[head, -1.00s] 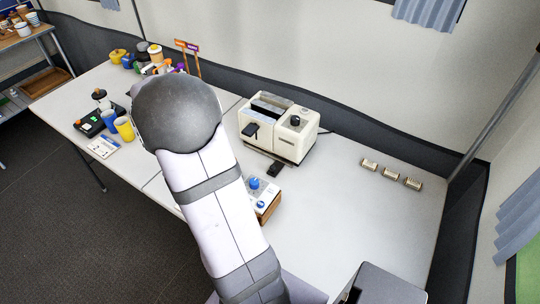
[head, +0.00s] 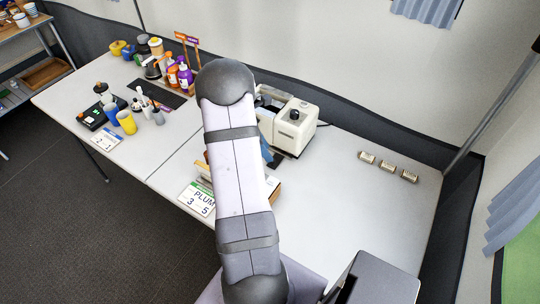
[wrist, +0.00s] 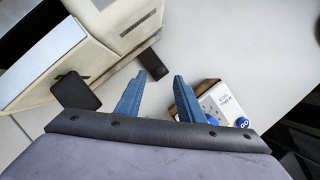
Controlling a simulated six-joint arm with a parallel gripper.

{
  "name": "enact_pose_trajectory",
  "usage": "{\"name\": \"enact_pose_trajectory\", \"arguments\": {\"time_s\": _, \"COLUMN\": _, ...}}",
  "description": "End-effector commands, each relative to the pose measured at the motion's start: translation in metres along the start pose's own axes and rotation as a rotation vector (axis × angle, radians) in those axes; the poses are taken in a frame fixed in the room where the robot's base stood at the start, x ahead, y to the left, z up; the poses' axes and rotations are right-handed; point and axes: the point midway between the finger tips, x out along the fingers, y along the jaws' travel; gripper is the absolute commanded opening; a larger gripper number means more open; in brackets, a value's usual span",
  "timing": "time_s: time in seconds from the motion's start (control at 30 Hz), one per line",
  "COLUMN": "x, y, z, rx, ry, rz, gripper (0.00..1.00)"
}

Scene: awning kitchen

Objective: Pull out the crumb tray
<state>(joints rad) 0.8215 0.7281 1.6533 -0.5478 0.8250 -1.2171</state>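The cream toaster (head: 295,128) stands on the table, partly hidden behind my arm in the head view. In the wrist view the toaster (wrist: 112,28) fills the upper left, with a dark lever (wrist: 76,91) on its side. A small dark tab (wrist: 152,64), apparently the crumb tray's handle, sticks out low at the toaster's base. My gripper (wrist: 159,80) is open, its two blue fingers apart and nothing between them. The tab lies just beyond the fingertips, nearer the left finger. In the head view only a bit of blue finger (head: 267,150) shows beside my arm.
A wood-sided box with blue knobs (wrist: 222,104) sits close by the right finger. Three small ribbed items (head: 388,167) lie at the right. Bottles and cups stand at the left.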

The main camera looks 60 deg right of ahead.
Motion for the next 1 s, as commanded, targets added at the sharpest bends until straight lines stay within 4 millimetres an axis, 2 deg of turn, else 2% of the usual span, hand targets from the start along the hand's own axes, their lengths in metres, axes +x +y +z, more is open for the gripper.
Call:
{"name": "enact_pose_trajectory", "arguments": {"time_s": 0.3, "x": 0.038, "y": 0.000, "z": 0.000, "rx": 0.000, "ry": 0.000, "rz": -0.001, "gripper": 0.35}}
{"name": "enact_pose_trajectory", "arguments": {"time_s": 0.5, "x": 0.047, "y": 0.000, "z": 0.000, "rx": 0.000, "ry": 0.001, "rz": 0.000, "gripper": 0.35}}
{"name": "enact_pose_trajectory", "arguments": {"time_s": 0.73, "x": 0.048, "y": 0.000, "z": 0.000, "rx": 0.000, "ry": 0.001, "rz": 0.001, "gripper": 0.35}}
{"name": "enact_pose_trajectory", "arguments": {"time_s": 0.77, "x": 0.048, "y": 0.000, "z": 0.000, "rx": 0.000, "ry": 0.001, "rz": 0.001, "gripper": 0.32}}
{"name": "enact_pose_trajectory", "arguments": {"time_s": 0.9, "x": 0.048, "y": 0.000, "z": 0.000, "rx": 0.000, "ry": 0.001, "rz": 0.001, "gripper": 0.00}}
{"name": "enact_pose_trajectory", "arguments": {"time_s": 1.0, "x": 0.047, "y": 0.000, "z": 0.000, "rx": 0.000, "ry": 0.000, "rz": 0.001, "gripper": 0.00}}
